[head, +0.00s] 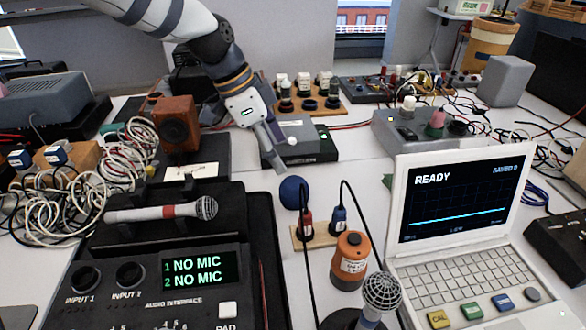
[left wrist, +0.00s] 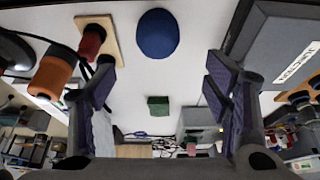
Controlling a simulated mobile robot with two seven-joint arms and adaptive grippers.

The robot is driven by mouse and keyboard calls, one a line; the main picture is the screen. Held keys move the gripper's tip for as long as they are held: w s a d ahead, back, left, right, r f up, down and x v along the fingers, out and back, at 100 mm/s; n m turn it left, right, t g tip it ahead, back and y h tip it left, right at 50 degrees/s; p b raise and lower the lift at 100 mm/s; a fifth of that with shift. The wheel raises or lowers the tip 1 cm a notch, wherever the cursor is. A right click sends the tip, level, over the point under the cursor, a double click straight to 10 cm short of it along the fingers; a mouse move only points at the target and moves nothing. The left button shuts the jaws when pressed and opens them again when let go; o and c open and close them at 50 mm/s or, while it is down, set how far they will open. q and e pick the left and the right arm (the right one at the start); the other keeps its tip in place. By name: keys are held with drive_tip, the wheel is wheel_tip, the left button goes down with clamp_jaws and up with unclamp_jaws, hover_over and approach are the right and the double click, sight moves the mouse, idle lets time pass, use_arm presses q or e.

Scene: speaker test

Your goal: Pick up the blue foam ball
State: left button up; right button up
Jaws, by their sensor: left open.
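The blue foam ball (head: 293,193) rests on the white table, beside a small wooden board with red and blue plugs. It also shows in the left wrist view (left wrist: 157,34) at the top middle. My left gripper (head: 280,153) is open and empty, behind and above the ball in the head view. In the left wrist view its two fingers (left wrist: 162,82) are spread wide, and the ball lies beyond their tips, roughly centred between them. The ball is apart from both fingers. My right gripper is not in view.
The plug board (head: 318,238), an orange bottle (head: 351,258) and a microphone (head: 381,290) stand in front of the ball. A grey box (head: 308,151) is behind it, and a laptop (head: 460,205) is to the right. A green block (left wrist: 158,106) lies on clear table.

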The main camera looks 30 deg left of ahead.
sight(289, 182)
use_arm(q)
drive_tip(key=x, duration=0.3)
drive_tip(key=s+b+x, duration=0.1)
drive_tip(key=x, duration=0.1)
drive_tip(key=shift+d+f, duration=0.3)
drive_tip(key=shift+f, duration=0.05)
drive_tip(key=x, duration=0.6)
drive_tip(key=shift+w+a+f+b, duration=0.25)
drive_tip(key=shift+a+b, duration=0.1)
drive_tip(key=shift+r, duration=0.1)
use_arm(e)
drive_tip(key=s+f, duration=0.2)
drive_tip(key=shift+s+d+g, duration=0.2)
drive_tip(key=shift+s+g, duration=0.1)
use_arm(q)
drive_tip(key=shift+c, duration=0.3)
drive_tip(key=c, duration=0.8)
